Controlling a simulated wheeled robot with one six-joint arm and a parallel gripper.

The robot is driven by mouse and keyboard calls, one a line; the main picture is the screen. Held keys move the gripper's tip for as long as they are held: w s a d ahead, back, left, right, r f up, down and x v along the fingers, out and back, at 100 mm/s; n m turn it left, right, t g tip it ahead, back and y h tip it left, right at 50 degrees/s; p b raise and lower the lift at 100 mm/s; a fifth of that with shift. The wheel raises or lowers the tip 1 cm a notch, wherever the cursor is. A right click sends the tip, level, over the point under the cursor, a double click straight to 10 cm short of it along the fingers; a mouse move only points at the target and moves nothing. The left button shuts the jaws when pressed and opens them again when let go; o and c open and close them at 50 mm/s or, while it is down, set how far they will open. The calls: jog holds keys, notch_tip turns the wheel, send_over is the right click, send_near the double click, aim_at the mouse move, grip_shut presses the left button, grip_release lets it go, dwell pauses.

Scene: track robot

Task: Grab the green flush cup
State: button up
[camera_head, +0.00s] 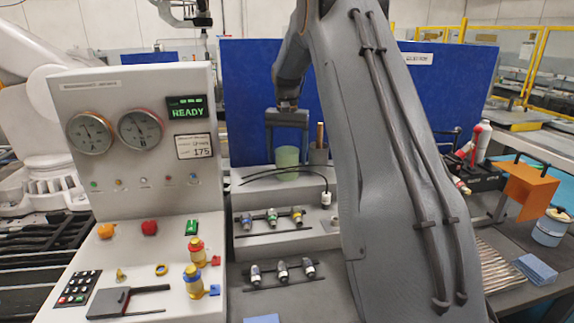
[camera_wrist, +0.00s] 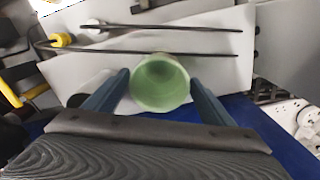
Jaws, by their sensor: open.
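The green flush cup (camera_head: 287,157) stands upright on the upper grey step, in front of the blue panel. In the wrist view the cup (camera_wrist: 160,83) is seen from above, its open mouth facing the camera. My gripper (camera_head: 287,138) points down over the cup. In the wrist view my gripper (camera_wrist: 158,88) has its two fingers spread, one on each side of the cup, with the left finger close to the rim. Whether either finger touches the cup I cannot tell.
A grey holder (camera_head: 318,153) with a brown stick stands just right of the cup. A black cable (camera_head: 272,172) arches in front. The gauge panel (camera_head: 135,145) is at the left. Small connectors (camera_head: 271,217) sit on the lower step. My arm covers the right middle.

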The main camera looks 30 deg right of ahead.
aim_at(287, 164)
jog(key=shift+s+f+p, duration=0.2)
jog(key=shift+f+p, duration=0.5)
jog(key=shift+f, duration=1.15)
jog(key=shift+a, duration=0.1)
jog(key=c, duration=1.1)
